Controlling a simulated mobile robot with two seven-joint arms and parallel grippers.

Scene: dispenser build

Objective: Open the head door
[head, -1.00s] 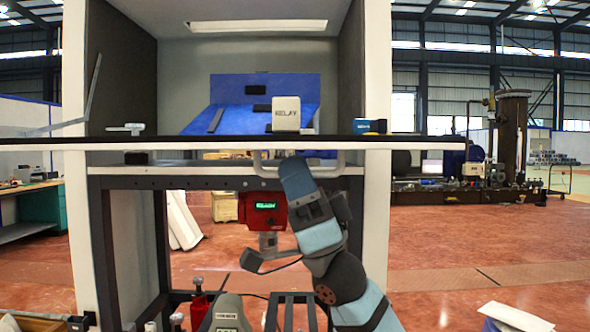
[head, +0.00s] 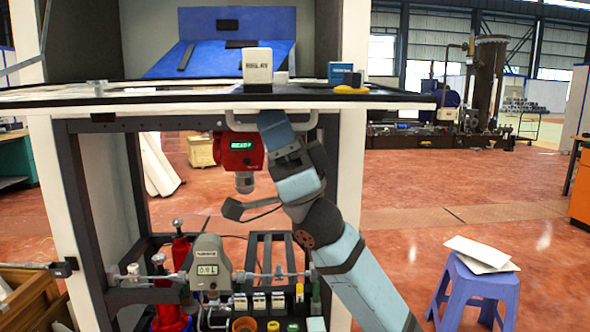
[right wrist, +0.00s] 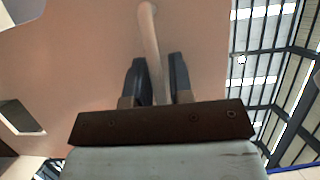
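The head door (head: 400,98) is a broad, thin panel, seen almost edge-on and roughly level across the cabinet front in the head view. Its flat face (right wrist: 80,50) fills much of the right wrist view, with a window cut-out at the left. A pale bar handle (head: 312,122) hangs below the panel's front edge; it also shows in the right wrist view (right wrist: 149,28). My right gripper (right wrist: 158,78) has a dark finger close on each side of the bar and looks shut on it. In the head view its fingertips are hard to make out. My left gripper is not in view.
A white relay box (head: 257,66) and a blue box (head: 340,73) show above the panel. A red device reading READY (head: 238,150) hangs below, close to my right arm. A grey gauge unit (head: 208,262) stands lower down. A purple stool (head: 478,290) is at the right.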

